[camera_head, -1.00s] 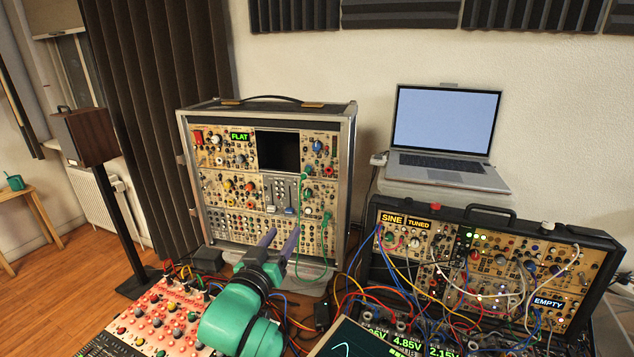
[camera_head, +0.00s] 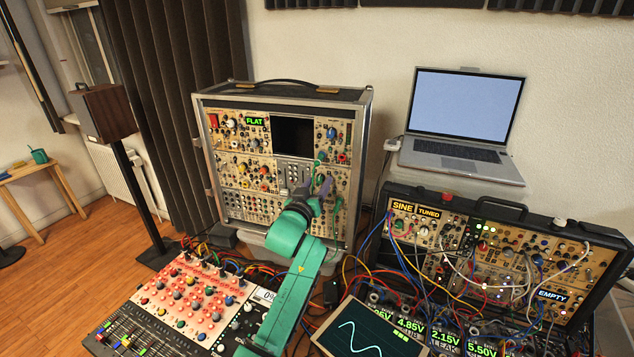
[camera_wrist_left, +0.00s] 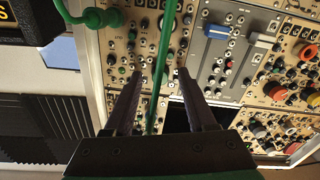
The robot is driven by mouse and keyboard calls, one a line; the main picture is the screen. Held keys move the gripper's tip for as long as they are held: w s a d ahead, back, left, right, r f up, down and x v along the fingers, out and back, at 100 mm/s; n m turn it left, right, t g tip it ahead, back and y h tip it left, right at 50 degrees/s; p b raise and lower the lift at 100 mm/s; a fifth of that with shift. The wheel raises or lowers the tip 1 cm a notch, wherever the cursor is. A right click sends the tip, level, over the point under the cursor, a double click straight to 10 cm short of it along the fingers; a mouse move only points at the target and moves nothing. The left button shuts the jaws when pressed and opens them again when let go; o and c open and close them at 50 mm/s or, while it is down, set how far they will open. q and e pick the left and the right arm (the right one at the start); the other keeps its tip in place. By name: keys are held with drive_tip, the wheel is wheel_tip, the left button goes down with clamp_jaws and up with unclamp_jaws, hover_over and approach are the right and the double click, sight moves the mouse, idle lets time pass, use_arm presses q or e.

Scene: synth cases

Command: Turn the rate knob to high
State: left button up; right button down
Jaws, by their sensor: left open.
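The upright metal-framed synth case (camera_head: 366,110) stands at the back, its panel full of knobs, sliders and jacks. I cannot read a rate label, so I cannot tell which knob is the rate knob. My left gripper (camera_head: 319,183) is open in front of the panel's lower right part, beside the green cables (camera_head: 337,205), and hides some controls there. In the left wrist view the open fingers (camera_wrist_left: 158,74) point at a panel with small knobs and jacks. A green cable (camera_wrist_left: 161,60) runs between them in the picture. Nothing is gripped. My right gripper is not in view.
A second case (camera_head: 490,207) with "SINE", "TUNED" and "EMPTY" displays stands at right among many loose cables. A red-lit mixer (camera_head: 180,297) is at lower left, a scope screen (camera_head: 362,332) in front. A laptop (camera_head: 464,125) sits behind.

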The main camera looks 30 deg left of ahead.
use_arm(q)
drive_tip(key=shift+w, duration=0.1)
clamp_jaws()
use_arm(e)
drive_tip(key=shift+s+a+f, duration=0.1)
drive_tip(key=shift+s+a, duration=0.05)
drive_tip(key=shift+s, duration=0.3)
